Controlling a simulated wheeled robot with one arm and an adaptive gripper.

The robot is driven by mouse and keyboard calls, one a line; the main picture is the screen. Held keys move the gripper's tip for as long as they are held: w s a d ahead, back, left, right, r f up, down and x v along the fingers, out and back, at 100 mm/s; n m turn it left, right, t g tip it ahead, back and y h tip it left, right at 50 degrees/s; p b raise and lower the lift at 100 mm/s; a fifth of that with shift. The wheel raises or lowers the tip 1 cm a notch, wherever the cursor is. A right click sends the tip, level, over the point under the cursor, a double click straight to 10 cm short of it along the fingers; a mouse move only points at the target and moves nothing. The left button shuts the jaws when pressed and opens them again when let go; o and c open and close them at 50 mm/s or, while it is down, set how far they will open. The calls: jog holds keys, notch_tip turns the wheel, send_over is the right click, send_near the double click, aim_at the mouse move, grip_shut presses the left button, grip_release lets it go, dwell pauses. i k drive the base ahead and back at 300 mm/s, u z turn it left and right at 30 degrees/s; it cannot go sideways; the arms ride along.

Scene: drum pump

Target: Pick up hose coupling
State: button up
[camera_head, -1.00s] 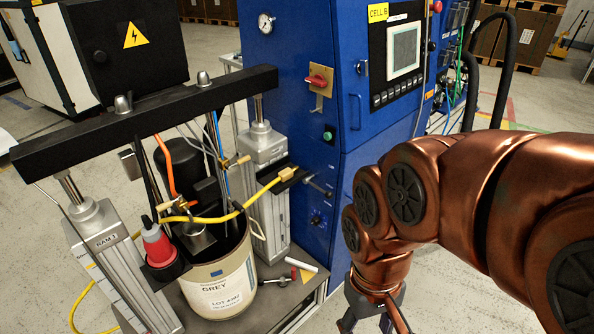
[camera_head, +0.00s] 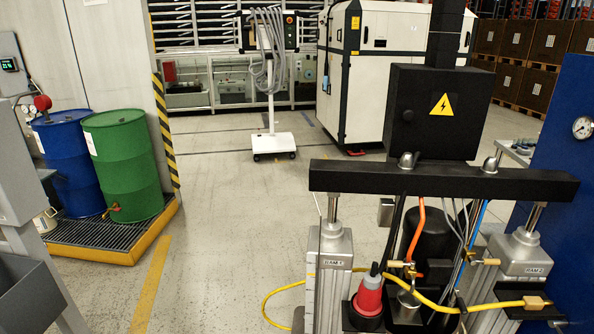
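A brass coupling (camera_head: 535,302) is at the right end of the yellow hose (camera_head: 430,302), beside the right ram of the drum pump. It appears to sit on a dark bracket (camera_head: 505,313) there. The hose runs left across the front of the pump and loops out past the left ram. Smaller brass fittings (camera_head: 403,265) show on the pump under the black crossbeam (camera_head: 440,182). My gripper and arm are outside this view.
A red and black plug-like part (camera_head: 368,294) stands beside the left ram (camera_head: 333,270). The blue cabinet (camera_head: 570,180) borders the right. Blue (camera_head: 68,165) and green (camera_head: 125,165) drums stand on a yellow-edged pallet at left. The floor between is clear.

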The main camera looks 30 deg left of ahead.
aim_at(536, 303)
jog(key=u, duration=0.55)
jog(key=i, duration=0.65)
jog(key=u, duration=0.45)
